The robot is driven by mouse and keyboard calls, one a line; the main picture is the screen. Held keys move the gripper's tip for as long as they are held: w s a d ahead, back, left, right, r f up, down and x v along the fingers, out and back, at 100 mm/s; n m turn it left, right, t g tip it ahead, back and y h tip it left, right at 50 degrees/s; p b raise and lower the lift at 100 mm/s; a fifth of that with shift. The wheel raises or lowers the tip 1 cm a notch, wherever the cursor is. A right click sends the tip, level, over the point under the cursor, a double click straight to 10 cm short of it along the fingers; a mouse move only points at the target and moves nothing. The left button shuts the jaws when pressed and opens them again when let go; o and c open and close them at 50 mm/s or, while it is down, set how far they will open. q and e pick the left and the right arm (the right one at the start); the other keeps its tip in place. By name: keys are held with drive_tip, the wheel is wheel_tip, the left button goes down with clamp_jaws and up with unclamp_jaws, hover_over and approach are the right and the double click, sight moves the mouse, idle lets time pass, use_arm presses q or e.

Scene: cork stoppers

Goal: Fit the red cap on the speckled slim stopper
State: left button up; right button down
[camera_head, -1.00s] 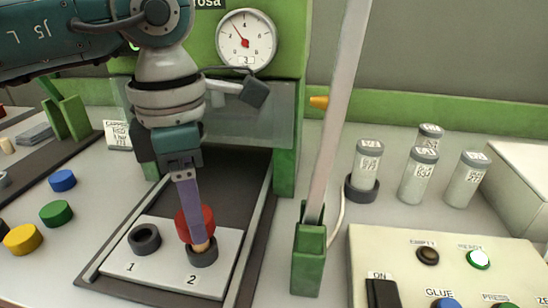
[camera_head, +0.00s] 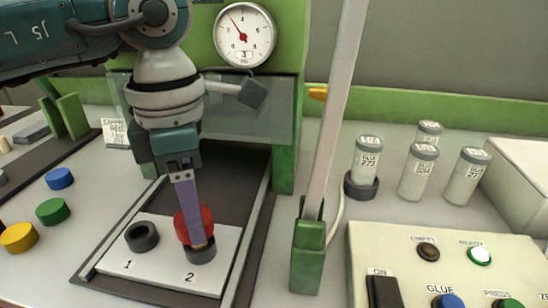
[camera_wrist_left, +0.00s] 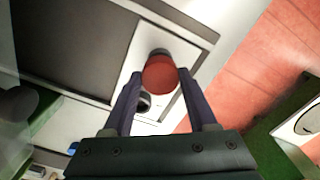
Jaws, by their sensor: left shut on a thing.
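My left gripper (camera_head: 193,234) points down over the white plate and is shut on the red cap (camera_head: 208,222). In the left wrist view the red cap (camera_wrist_left: 160,75) sits between the two fingertips of the gripper (camera_wrist_left: 158,72). A stopper (camera_head: 200,244) stands in the dark ring socket marked 2 (camera_head: 201,256); only a small tan part shows just under the cap. Its speckles and slimness cannot be made out. The cap is over the stopper, very close or touching; I cannot tell which. My right gripper is not in view.
Socket 1 (camera_head: 142,237) beside it is empty. Blue (camera_head: 60,178), green (camera_head: 53,211) and yellow (camera_head: 19,237) caps lie at the left. A green post (camera_head: 308,255) with a pale bar, several glue bottles (camera_head: 417,172) and a button panel (camera_head: 385,245) are at the right.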

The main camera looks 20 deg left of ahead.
use_arm(q)
drive_tip(key=shift+f+b, duration=0.4)
drive_tip(key=shift+f, duration=0.05)
drive_tip(key=o, duration=1.4)
drive_tip(key=shift+c, duration=0.2)
drive_tip(key=shift+r, duration=0.15)
wheel_tip(320, 180, up, 10)
